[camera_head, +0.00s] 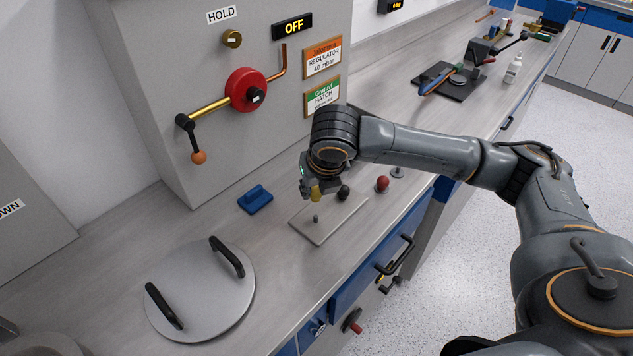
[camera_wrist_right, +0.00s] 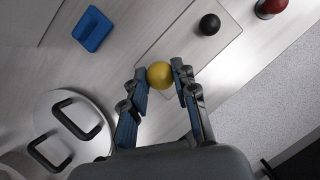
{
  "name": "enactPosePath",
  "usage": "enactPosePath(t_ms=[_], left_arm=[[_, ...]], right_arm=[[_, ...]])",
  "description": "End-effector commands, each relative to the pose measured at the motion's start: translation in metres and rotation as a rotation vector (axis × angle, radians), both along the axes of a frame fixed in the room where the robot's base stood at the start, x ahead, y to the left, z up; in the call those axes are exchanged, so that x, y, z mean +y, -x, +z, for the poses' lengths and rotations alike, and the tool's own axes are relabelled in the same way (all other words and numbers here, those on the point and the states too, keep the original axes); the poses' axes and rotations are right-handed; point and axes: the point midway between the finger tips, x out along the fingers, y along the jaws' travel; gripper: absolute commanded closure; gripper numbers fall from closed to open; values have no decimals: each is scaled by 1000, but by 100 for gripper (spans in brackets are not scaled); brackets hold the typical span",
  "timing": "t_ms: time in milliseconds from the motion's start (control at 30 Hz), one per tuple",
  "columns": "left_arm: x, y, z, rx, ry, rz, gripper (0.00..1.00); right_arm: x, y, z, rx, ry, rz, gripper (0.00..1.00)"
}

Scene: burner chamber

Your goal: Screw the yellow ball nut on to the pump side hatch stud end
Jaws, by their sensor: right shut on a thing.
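My right gripper (camera_head: 311,189) is shut on the yellow ball nut (camera_head: 316,194) and holds it above a pale rectangular plate (camera_head: 322,233) on the bench. In the right wrist view the yellow ball nut (camera_wrist_right: 160,75) sits between the two fingertips. A short dark stud end (camera_head: 316,218) stands up from the plate, just below the nut in the head view; the nut looks apart from it. A black ball (camera_head: 343,192) is on the plate's far part, also in the wrist view (camera_wrist_right: 209,24). My left gripper is not in view.
A red ball (camera_head: 382,184) stands beyond the plate. A blue block (camera_head: 255,199) lies left of it. A round lid (camera_head: 205,285) with two black handles lies nearer on the bench. The grey cabinet (camera_head: 180,100) with a red wheel rises behind.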

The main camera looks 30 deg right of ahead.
Motion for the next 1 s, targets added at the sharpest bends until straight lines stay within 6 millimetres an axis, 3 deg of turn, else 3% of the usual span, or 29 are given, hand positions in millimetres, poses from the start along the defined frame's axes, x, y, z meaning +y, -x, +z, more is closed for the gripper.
enactPosePath(t_ms=[400,1000], left_arm=[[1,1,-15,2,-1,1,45],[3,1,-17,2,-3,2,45]], right_arm=[[0,0,-40,1,-1,0,100],[0,0,-48,0,0,0,100]])
